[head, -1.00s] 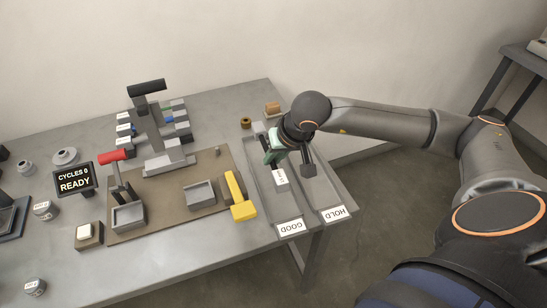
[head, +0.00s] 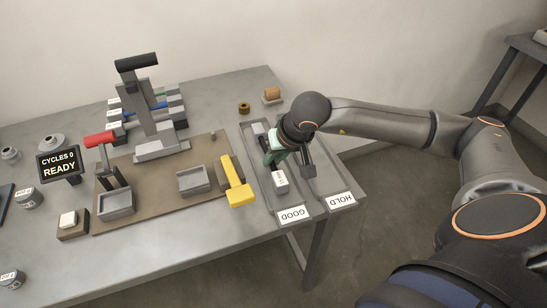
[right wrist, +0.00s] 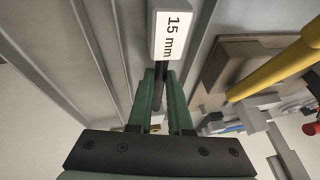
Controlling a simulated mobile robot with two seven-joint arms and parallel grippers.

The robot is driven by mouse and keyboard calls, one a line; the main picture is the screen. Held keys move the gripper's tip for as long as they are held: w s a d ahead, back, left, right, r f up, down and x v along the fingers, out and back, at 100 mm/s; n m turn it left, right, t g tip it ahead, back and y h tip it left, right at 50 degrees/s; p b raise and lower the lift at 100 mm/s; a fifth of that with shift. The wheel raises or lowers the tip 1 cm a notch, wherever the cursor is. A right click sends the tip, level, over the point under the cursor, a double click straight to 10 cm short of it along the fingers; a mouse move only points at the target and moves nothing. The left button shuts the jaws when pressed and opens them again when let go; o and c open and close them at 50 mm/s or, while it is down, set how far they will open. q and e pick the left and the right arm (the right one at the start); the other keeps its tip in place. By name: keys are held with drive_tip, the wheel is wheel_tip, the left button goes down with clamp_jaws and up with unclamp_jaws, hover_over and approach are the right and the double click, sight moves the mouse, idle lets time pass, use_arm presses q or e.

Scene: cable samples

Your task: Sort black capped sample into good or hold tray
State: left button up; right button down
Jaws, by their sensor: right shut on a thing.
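My right gripper (head: 276,160) is shut on a sample, a dark cable piece (right wrist: 158,88) with a white block (head: 280,182) at one end. In the right wrist view the block reads "15 mm" (right wrist: 172,36) and sits just beyond the green fingertips (right wrist: 160,76). In the head view the sample is over the GOOD tray (head: 287,208); whether it touches the tray floor I cannot tell. The HOLD tray (head: 328,184) lies just to the right. The sample's cap is hidden by the gripper and wrist. My left gripper is not in view.
A taller black-handled press (head: 145,95) stands behind. A display (head: 60,165) reads "CYCLES 0 READY". Bare table lies in front.

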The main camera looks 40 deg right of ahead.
drive_tip(key=shift+f+b, duration=0.3)
drive_tip(key=shift+b, duration=0.1)
drive_tip(key=c, duration=0.8)
unclamp_jaws()
drive_tip(key=shift+o, duration=0.2)
drive_tip(key=shift+s+d+r, duration=0.1)
drive_tip(key=shift+s+r, duration=0.05)
drive_tip(key=shift+r, duration=0.2)
drive_tip(key=v, duration=1.2)
drive_tip(key=shift+p, duration=0.4)
drive_tip(key=shift+f, duration=0.1)
